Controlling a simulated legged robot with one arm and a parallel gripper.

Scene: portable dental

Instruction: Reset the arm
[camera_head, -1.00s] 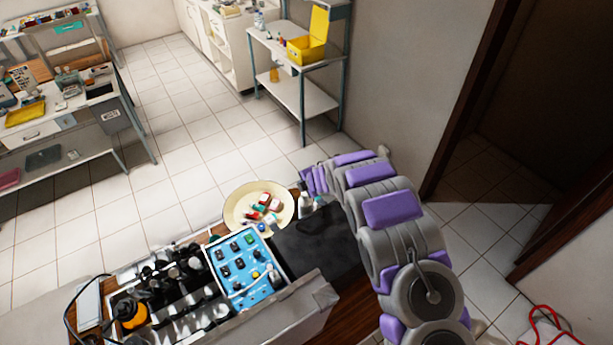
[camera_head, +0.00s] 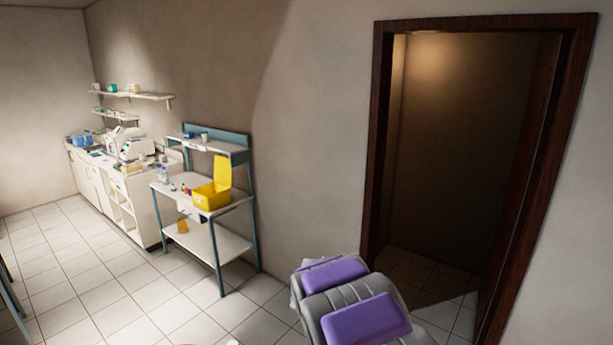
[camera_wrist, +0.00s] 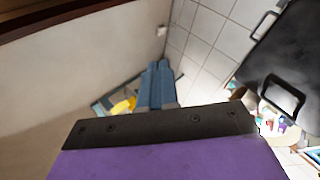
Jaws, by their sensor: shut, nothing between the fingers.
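My arm with its purple pads shows at the bottom of the head view, right of the middle. In that view my gripper itself is not visible. In the wrist view my gripper's two blue-grey fingers (camera_wrist: 160,68) lie together, shut and empty, beyond the black and purple wrist housing. They point toward the floor and wall side. A bit of yellow shows just left of the fingers, partly hidden by them.
In the head view a metal shelf table (camera_head: 213,247) bears an open yellow box (camera_head: 212,197). White cabinets (camera_head: 120,195) stand behind it. A dark-framed doorway (camera_head: 440,150) opens at the right. A black surface with handles (camera_wrist: 283,60) lies at right in the wrist view.

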